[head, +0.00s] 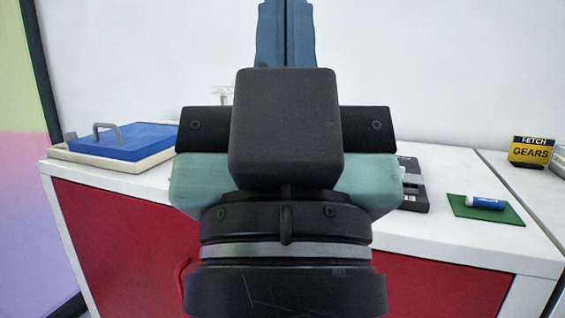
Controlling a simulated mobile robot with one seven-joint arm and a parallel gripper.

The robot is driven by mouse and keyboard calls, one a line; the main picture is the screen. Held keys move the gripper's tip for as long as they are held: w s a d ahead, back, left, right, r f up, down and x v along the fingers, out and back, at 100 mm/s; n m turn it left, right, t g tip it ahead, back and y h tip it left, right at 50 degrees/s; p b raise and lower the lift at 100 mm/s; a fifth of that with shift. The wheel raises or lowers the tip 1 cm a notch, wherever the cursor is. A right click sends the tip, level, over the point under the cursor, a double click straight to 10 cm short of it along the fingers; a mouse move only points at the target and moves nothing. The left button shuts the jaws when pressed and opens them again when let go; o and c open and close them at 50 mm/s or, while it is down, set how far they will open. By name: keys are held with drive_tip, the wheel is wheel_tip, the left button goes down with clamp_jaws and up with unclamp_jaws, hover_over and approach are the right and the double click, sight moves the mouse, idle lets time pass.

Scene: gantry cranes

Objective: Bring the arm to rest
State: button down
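My gripper (287,25) is in the middle of the head view, raised in front of the worktop and pointing up toward the top edge of the picture. Its two blue fingers lie side by side with only a thin dark line between them, so it looks shut. No held thing shows between them. The fingertips are at or beyond the top edge. The black and teal body of the gripper and wrist hides the middle of the worktop.
A white worktop (440,236) tops a red-fronted cabinet (120,235). A blue lid (125,142) with a grey handle lies on a cream tray (82,158) at left. A dark case (413,188) is partly hidden. A blue-white cylinder (484,202) lies on a green mat (487,214). A gears box (531,151) stands right.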

wheel_tip(320, 180, up, 25)
drive_tip(key=p, duration=2.2)
drive_tip(key=shift+a+f, duration=0.15)
drive_tip(key=shift+f, duration=0.05)
